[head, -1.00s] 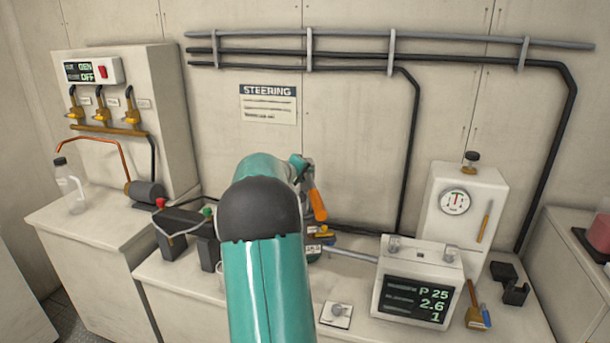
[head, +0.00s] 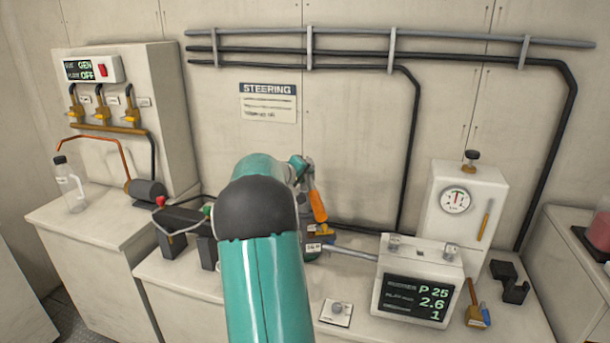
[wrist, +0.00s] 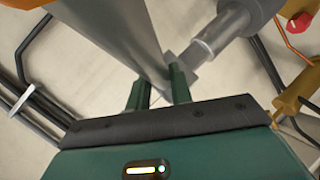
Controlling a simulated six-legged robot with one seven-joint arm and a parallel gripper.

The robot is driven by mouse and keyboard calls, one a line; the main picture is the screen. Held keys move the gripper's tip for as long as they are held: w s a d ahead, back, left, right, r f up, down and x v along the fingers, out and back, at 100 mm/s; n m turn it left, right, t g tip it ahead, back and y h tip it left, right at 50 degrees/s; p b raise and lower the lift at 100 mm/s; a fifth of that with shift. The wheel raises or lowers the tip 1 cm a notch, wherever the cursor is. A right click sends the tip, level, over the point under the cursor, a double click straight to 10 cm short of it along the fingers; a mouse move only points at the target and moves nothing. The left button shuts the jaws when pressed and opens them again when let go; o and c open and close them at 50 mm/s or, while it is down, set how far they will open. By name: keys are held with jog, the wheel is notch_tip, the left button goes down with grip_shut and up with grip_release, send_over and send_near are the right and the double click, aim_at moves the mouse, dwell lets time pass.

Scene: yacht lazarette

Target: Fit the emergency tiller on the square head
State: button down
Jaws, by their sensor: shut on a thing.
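The emergency tiller is a grey metal piece, with what looks like its orange grip (head: 318,206) beside my teal arm in the head view. In the wrist view its broad grey bar (wrist: 120,35) runs down between the two dark green fingers of my gripper (wrist: 160,88), which is shut on it. A stepped grey cylinder (wrist: 225,32) lies close to the right finger; I cannot tell whether it touches the tiller. I cannot make out the square head; my arm covers much of that area.
A grey rod (head: 352,252) runs to a white display box (head: 418,285) on the bench. A gauge cabinet (head: 460,205) stands behind it. A black battery (head: 185,225) is left of my arm, and a small plate with a knob (head: 337,313) is at the front.

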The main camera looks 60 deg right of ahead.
jog(key=shift+f, duration=1.75)
dwell(1.2)
jog(key=c, duration=1.2)
grip_release()
jog(key=shift+o, duration=0.2)
jog(key=v, duration=1.3)
jog(key=shift+a+r, duration=0.2)
jog(key=shift+a, duration=0.15)
